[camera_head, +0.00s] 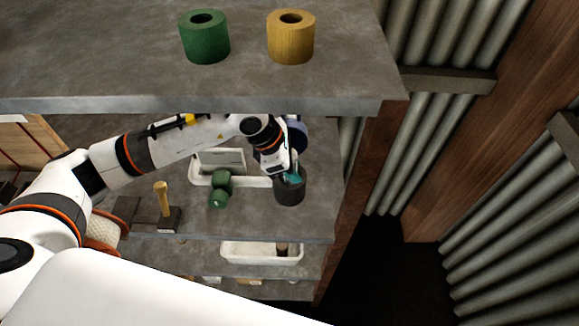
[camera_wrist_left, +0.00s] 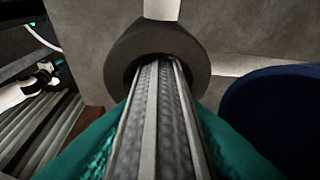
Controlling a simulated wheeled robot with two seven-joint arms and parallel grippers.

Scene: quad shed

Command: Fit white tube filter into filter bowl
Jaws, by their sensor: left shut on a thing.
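The filter bowl is a dark grey, thick-walled cup (camera_head: 289,191) standing on the middle shelf near its right end. In the left wrist view its round rim (camera_wrist_left: 190,48) surrounds a dark opening. My left gripper (camera_head: 291,178), with teal fingers, is right at the bowl's mouth, shut on the white tube filter (camera_wrist_left: 155,120). The tube looks pale grey and ribbed, and its far end lines up with the bowl's opening. I cannot tell how deep it sits. In the head view the gripper mostly hides the tube. My right gripper is not in view.
A blue round object (camera_wrist_left: 275,115) stands close beside the bowl, partly behind my wrist. A green object (camera_head: 221,188) and a white tray (camera_head: 202,174) are left of it. The upper shelf (camera_head: 120,60), holding green (camera_head: 204,42) and yellow (camera_head: 291,42) rolls, overhangs.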

